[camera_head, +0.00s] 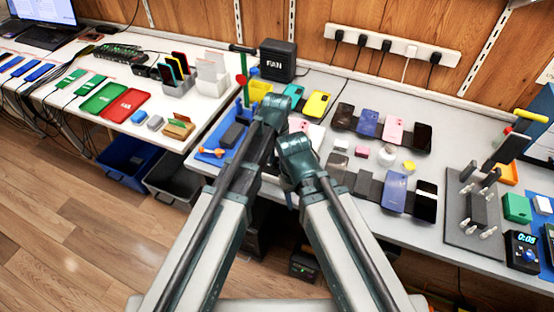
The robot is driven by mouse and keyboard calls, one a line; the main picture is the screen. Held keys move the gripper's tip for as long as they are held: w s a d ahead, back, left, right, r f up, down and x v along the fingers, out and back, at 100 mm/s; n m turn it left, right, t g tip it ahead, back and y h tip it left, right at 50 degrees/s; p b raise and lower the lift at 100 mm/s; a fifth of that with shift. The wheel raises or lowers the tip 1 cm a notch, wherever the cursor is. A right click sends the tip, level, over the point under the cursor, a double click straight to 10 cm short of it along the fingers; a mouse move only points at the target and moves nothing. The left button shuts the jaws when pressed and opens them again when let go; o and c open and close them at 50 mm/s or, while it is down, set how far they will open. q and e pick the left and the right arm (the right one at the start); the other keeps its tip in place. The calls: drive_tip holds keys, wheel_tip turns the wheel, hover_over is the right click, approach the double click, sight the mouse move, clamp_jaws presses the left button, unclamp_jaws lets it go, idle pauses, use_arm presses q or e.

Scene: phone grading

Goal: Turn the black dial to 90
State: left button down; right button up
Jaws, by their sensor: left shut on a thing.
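My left gripper (272,108) is over the rear left part of the grey bench, just in front of the black FAN box (278,62). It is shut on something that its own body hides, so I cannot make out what. I cannot pick out a black dial for certain in this view. My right gripper (296,152) is just to the right of the left one and lower in the picture, close beside it. Its fingers are turned away or hidden, so I cannot tell whether they are open.
A yellow bin (260,88) and a green stand (243,75) are close to my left gripper. Several phones lie on the grey bench, including a yellow one (317,104). A timer with a blue knob (522,252) and a grey fixture plate (470,236) are at the right.

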use_arm(q)
drive_tip(key=m, duration=0.5)
drive_tip(key=shift+m, duration=2.4)
drive_tip(key=c, duration=0.6)
unclamp_jaws()
drive_tip(key=shift+o, duration=0.2)
